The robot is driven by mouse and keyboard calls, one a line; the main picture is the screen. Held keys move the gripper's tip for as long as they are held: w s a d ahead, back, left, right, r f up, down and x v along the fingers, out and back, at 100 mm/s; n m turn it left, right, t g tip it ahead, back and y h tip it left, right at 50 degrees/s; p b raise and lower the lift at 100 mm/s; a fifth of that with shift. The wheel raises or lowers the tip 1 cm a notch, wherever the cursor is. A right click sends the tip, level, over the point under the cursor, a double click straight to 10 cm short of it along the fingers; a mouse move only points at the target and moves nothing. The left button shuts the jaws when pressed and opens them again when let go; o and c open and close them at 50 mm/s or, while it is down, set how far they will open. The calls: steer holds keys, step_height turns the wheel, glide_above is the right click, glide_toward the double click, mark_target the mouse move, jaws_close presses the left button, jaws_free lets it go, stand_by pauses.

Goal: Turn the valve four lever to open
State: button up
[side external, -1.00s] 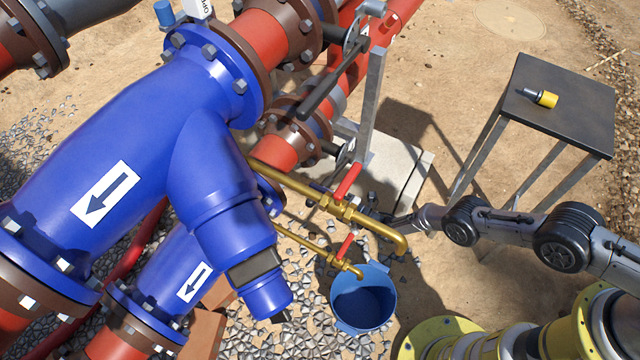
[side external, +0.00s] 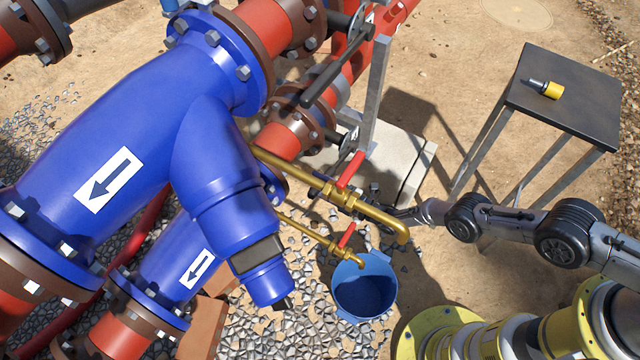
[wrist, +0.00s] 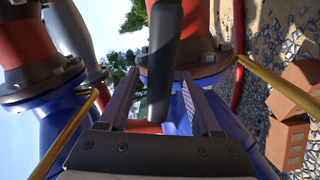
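My gripper (side external: 388,213) is low behind the upper brass pipe in the side view, where its fingertips are mostly hidden. In the wrist view my gripper (wrist: 158,80) has its two fingers apart. A dark lever bar (wrist: 166,50) runs lengthwise between them, with gaps visible on both sides. In the side view a long black lever (side external: 336,78) is on the upper pipe valve, and a smaller black lever (side external: 350,150) is below it. Two red tap levers (side external: 350,169) (side external: 346,236) sit on the brass pipes. I cannot read which valve is number four.
The upper brass pipe (side external: 385,220) crosses close to my gripper. A blue bucket (side external: 338,300) stands below the taps. A large blue strainer body (side external: 130,150) fills the left. A dark table (side external: 590,110) with a yellow-handled tool (side external: 546,88) stands at the right.

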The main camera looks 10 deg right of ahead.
steer(key=v, duration=1.4)
steer(key=shift+r, duration=0.1)
steer(key=shift+c, duration=0.2)
